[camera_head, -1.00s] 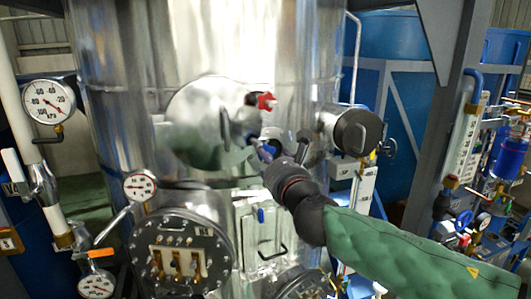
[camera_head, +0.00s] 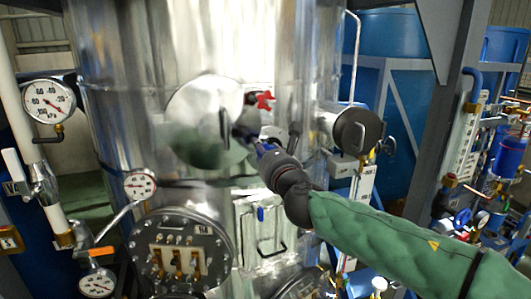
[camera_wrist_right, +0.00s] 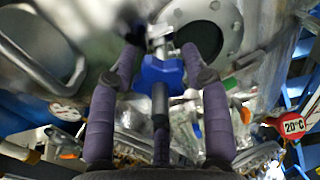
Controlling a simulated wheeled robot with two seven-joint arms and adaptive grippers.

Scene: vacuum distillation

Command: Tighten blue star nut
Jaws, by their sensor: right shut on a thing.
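The blue star nut (camera_wrist_right: 162,72) shows in the right wrist view, between the two purple-grey padded fingers of my right gripper (camera_wrist_right: 160,60). The fingers are closed in on it from both sides. In the head view my right gripper (camera_head: 250,136) reaches from the lower right to the steel vessel's front, just below a red star knob (camera_head: 264,100). The nut is mostly hidden there by the gripper. My left gripper is in neither view.
A round steel cover (camera_head: 205,105) with a handle is left of the gripper. A dark-capped port (camera_head: 356,131) juts out to the right.

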